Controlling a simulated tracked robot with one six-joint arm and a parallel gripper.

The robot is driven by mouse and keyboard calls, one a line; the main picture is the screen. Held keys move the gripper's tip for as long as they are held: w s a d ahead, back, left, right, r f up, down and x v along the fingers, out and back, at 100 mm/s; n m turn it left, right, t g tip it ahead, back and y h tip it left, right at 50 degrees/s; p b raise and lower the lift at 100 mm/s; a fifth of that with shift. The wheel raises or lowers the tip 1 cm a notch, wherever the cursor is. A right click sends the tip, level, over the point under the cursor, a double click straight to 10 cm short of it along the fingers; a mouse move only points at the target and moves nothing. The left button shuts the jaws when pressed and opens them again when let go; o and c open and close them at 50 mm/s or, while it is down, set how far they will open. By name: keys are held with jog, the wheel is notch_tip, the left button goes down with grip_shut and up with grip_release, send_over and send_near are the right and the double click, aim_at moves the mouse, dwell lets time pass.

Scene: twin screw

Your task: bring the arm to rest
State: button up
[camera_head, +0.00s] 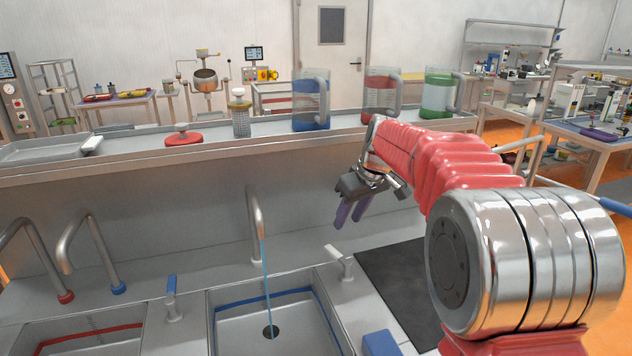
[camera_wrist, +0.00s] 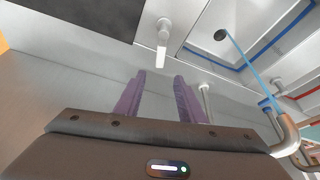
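My gripper (camera_head: 351,212) hangs over the counter right of the middle faucet, with its two purple fingers pointing down. In the wrist view the purple fingers (camera_wrist: 158,95) stand apart with nothing between them, so it is open and empty. My red, ribbed arm reaches in from the right. The gripper is apart from the counter and the shelf in the head view.
The sink (camera_head: 231,332) has water running from its faucet (camera_head: 256,215). A white-handled tap (camera_head: 339,262) stands beside it. A blue jug (camera_head: 311,103), red jug (camera_head: 381,92) and green jug (camera_head: 439,95) stand on the shelf behind. A dark mat (camera_head: 400,285) lies right.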

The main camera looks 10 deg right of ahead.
jog(key=s+f+m+g, duration=0.1)
jog(key=s+f+m, duration=0.2)
jog(key=s+f, duration=0.3)
jog(key=s+a+r+m+t+h, duration=0.1)
jog(key=s, duration=1.4)
jog(key=s+r+m+t+h, duration=0.1)
jog(key=s+r, duration=0.1)
jog(key=s, duration=1.3)
jog(key=shift+s+a+r+t, duration=0.25)
jog(key=shift+s+a+t, duration=0.05)
jog(key=shift+s+a, duration=0.05)
jog(key=shift+c, duration=0.6)
